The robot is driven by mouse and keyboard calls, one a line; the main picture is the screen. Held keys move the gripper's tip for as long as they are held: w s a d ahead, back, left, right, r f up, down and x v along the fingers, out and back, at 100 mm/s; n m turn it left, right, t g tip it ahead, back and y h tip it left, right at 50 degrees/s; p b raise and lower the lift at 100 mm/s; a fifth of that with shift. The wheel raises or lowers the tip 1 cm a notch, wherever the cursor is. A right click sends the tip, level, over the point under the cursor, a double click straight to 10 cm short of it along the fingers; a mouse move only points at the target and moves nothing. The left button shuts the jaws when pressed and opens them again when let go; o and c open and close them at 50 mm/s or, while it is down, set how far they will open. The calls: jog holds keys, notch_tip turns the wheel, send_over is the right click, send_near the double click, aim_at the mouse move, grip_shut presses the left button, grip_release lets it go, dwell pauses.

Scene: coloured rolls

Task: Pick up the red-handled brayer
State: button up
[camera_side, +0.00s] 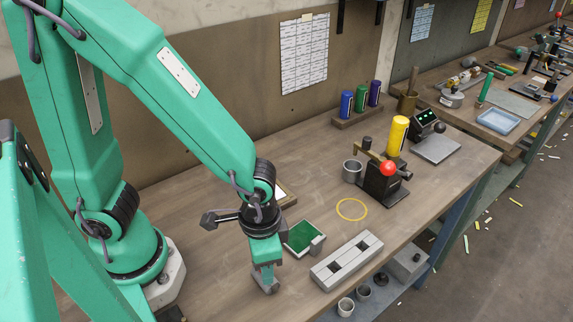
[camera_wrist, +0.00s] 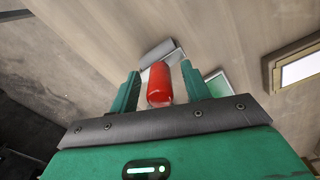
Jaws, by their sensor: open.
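The brayer's red handle (camera_wrist: 160,88) shows in the wrist view, between the two green fingers of my gripper (camera_wrist: 160,76). The fingers are open, with a gap to the handle on each side. A grey and whitish part (camera_wrist: 158,50) lies just beyond the handle; I cannot tell whether it belongs to the brayer. In the side view my gripper (camera_side: 266,280) is low over the bench, left of the green-topped tray. No red handle can be made out there; the gripper seems to hide it.
A green-topped tray (camera_side: 304,238) is close to my gripper's right. A grey slotted block (camera_side: 347,261) lies near the front edge. A yellow ring (camera_side: 352,209), a metal cup (camera_side: 352,171) and a red-knobbed press (camera_side: 384,185) are farther right. The bench behind is mostly clear.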

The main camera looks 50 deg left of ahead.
jog(key=shift+c, duration=0.2)
dwell(0.3)
grip_shut()
jog(key=shift+r, duration=0.15)
jog(key=shift+r, duration=4.85)
jog(key=c, duration=0.7)
grip_release()
jog(key=shift+c, duration=1.1)
